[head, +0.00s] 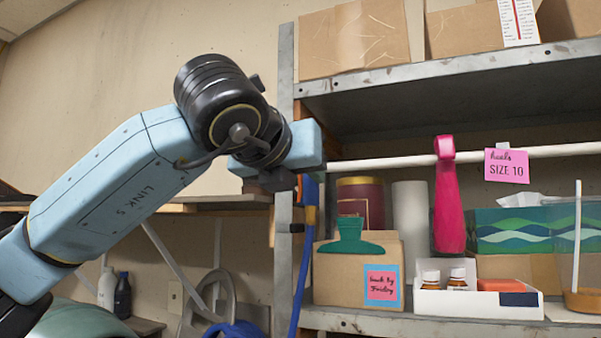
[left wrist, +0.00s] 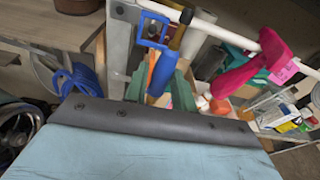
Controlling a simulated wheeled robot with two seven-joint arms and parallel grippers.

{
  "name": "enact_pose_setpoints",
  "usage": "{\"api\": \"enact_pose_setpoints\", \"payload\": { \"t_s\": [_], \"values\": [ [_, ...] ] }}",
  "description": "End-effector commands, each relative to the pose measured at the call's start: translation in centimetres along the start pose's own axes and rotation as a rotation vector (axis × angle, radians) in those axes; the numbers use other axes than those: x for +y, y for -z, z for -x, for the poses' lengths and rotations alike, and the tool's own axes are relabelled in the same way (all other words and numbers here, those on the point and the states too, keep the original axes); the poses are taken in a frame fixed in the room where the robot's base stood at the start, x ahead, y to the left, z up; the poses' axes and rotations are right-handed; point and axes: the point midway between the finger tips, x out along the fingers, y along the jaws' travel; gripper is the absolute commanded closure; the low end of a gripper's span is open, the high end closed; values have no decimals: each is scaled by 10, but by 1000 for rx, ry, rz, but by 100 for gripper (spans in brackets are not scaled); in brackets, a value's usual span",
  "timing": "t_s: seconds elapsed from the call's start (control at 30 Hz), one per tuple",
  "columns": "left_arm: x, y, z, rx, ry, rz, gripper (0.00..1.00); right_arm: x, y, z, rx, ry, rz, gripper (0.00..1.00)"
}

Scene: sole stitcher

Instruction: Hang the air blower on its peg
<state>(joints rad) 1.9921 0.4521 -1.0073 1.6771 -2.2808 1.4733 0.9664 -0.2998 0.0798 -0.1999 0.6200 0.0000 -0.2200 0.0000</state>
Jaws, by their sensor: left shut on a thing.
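The air blower (head: 311,190) is blue with a yellow part below, and a blue hose hangs straight down from it. It is beside the shelf's left upright, just under my left gripper (head: 288,181), which is shut on it. My gripper hides its upper part. In the left wrist view the air blower (left wrist: 160,72) shows a blue body, with a blue loop above it, beyond the gripper's grey edge. I cannot make out the peg clearly; a small black stub (head: 296,228) shows at the upright. My right gripper is not in view.
A cardboard box (head: 335,280) with a green tool (head: 348,240), a maroon canister (head: 361,195) and a white bottle tray (head: 475,303) stand on the lower shelf. Boxes fill the shelf above.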

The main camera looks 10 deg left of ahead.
Motion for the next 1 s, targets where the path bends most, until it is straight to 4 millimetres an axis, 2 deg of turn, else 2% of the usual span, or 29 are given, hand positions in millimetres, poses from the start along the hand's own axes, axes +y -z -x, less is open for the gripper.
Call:
{"api": "enact_pose_setpoints", "payload": {
  "t_s": [1.0],
  "values": [
    [0,0,-11,-1,1,0,100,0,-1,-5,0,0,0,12]
  ]
}}
